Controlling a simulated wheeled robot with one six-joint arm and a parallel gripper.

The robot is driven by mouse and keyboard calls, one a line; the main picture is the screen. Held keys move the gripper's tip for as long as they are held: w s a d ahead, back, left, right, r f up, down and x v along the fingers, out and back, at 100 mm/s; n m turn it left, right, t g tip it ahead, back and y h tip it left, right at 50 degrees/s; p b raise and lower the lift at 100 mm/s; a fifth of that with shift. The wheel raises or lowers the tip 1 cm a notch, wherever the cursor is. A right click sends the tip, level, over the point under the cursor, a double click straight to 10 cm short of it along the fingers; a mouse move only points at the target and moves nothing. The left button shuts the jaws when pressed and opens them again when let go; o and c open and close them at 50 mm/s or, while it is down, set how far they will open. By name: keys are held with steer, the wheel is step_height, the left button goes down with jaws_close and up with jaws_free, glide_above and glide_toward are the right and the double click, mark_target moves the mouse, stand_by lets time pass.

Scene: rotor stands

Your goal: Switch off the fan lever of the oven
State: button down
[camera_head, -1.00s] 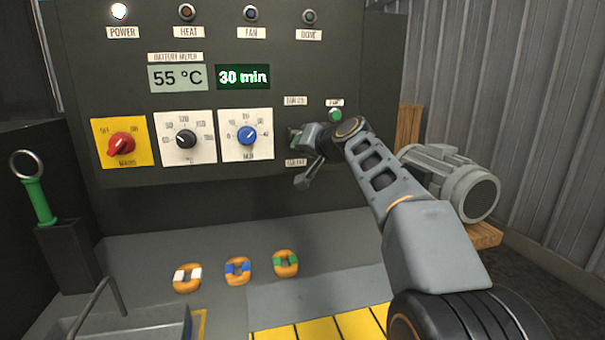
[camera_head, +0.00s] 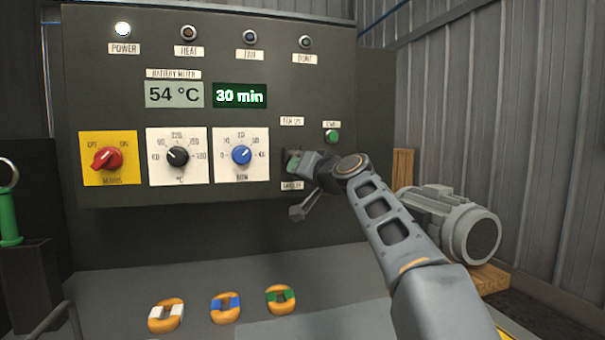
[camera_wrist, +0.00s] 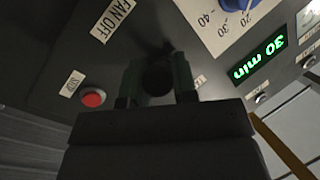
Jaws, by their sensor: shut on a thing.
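The oven's dark control panel (camera_head: 240,185) fills the left and middle of the head view. My gripper (camera_head: 297,163) is at its right part, between the FAN ON label (camera_head: 292,121) above and the FAN OFF label (camera_head: 292,185) below. In the wrist view my gripper (camera_wrist: 158,82) has its two fingers on either side of the dark round end of the fan lever (camera_wrist: 158,77), shut on it. The FAN OFF label also shows in the wrist view (camera_wrist: 112,18). My gripper hides most of the lever in the head view, so its exact tilt is unclear.
A red button (camera_wrist: 93,98) sits close to my fingers. A green button (camera_head: 332,136) is above my wrist. The red (camera_head: 107,158), black (camera_head: 177,156) and blue (camera_head: 241,155) knobs are to the left. A grey motor (camera_head: 455,220) stands right of my arm.

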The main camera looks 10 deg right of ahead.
steer(key=c, duration=0.9)
jaws_free()
steer(key=b+v, duration=0.2)
steer(key=v, duration=1.1)
steer(key=shift+s, duration=0.35)
steer(key=s+a+f+n+g+h+p, duration=0.1)
steer(key=s+f+g+h+p, duration=0.6)
steer(key=p, duration=2.2)
steer(key=s+f+g, duration=0.5)
steer(key=s+f, duration=0.2)
steer(key=s, duration=0.3)
steer(key=shift+s+f+n+g+h, duration=0.2)
steer(key=shift+f+n+g+h, duration=0.1)
